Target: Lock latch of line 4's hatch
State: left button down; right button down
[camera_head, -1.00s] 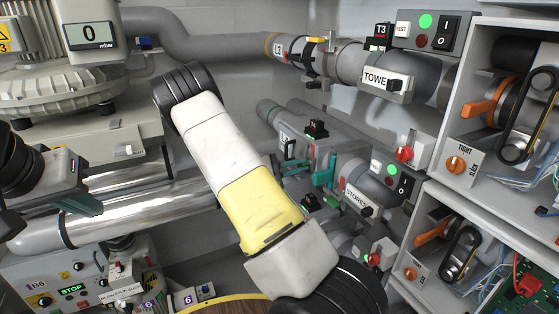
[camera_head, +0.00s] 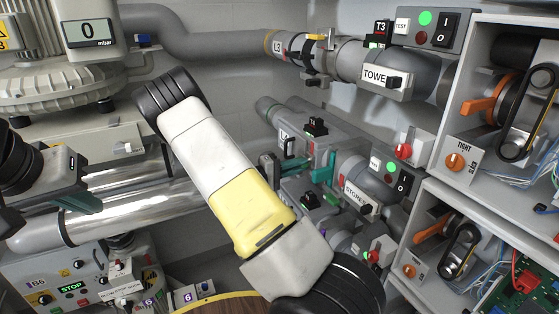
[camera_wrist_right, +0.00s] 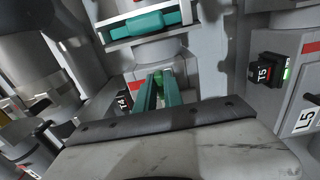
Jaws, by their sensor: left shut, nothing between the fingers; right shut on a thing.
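Line 4's grey pipe (camera_head: 283,117) runs behind my right arm, with the black T4 box (camera_head: 316,127) on it. A teal piece (camera_head: 325,172) stands at its hatch; in the right wrist view a teal piece (camera_wrist_right: 143,25) lies in a pale frame. My right gripper (camera_head: 306,164) reaches the line from the left, partly hidden by the arm. In the right wrist view its teal fingers (camera_wrist_right: 160,80) are shut on a small green part, seemingly the latch (camera_wrist_right: 158,84). Its exact position is hard to tell. My left gripper (camera_head: 92,205) is shut and empty at the far left.
Line 3's pipe (camera_head: 290,45) with the TOWER sign (camera_head: 386,83) runs above. The STORES sign (camera_head: 358,199) and switches (camera_head: 396,178) lie close to the right. In the right wrist view the T5 box (camera_wrist_right: 267,70) is near. Belt cabinets (camera_head: 505,100) fill the right side.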

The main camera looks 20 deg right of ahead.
dwell(0.4)
jog(key=c, duration=1.5)
grip_release()
jog(key=shift+o, duration=0.2)
jog(key=a, duration=0.8)
jog(key=shift+s, duration=0.3)
jog(key=shift+d, duration=0.1)
